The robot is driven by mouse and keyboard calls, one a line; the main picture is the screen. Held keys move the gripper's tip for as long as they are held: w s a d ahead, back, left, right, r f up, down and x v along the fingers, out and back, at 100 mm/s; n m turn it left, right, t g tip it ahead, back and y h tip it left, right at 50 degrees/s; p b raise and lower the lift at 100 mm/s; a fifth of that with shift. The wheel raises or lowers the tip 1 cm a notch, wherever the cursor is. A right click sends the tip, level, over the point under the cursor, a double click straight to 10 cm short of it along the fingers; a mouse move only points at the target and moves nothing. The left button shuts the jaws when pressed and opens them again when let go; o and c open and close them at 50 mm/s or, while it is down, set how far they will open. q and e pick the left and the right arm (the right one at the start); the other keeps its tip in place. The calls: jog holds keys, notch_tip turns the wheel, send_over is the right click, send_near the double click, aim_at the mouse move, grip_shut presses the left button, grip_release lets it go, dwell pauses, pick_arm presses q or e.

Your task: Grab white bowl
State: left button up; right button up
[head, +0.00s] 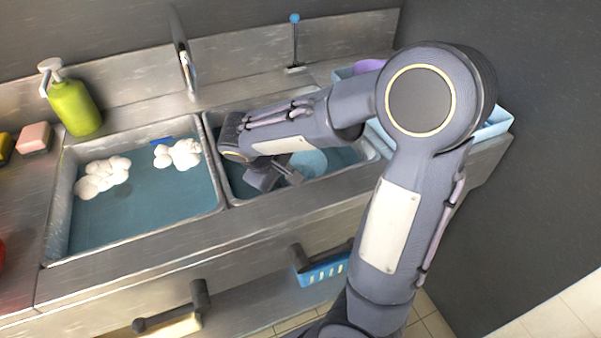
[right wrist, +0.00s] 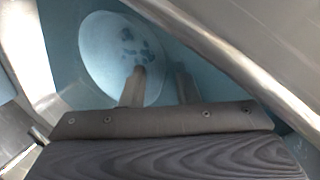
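The white bowl (head: 314,161) sits in the right sink basin, in bluish water, partly hidden behind my right gripper in the head view. In the right wrist view the bowl (right wrist: 95,50) looks round and pale, with dark bluish spots inside. My right gripper (head: 284,176) reaches down into the basin beside the bowl. In the right wrist view the right gripper (right wrist: 161,74) has its two fingers apart. One finger overlaps the bowl's inside and the other is outside its right edge. Whether either touches the bowl cannot be told. My left gripper is not in view.
The right basin's rim (head: 290,197) surrounds the gripper closely. The left basin (head: 145,218) holds water and white foam. A faucet (head: 183,65) stands behind the basins, with a green soap bottle (head: 74,105) at left. A light-blue tray (head: 494,124) is on the right.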

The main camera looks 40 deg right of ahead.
jog(key=shift+x, duration=1.55)
jog(key=shift+s, duration=0.1)
jog(key=shift+r, duration=0.1)
jog(key=shift+c, duration=0.5)
grip_shut()
jog(key=shift+r, duration=0.1)
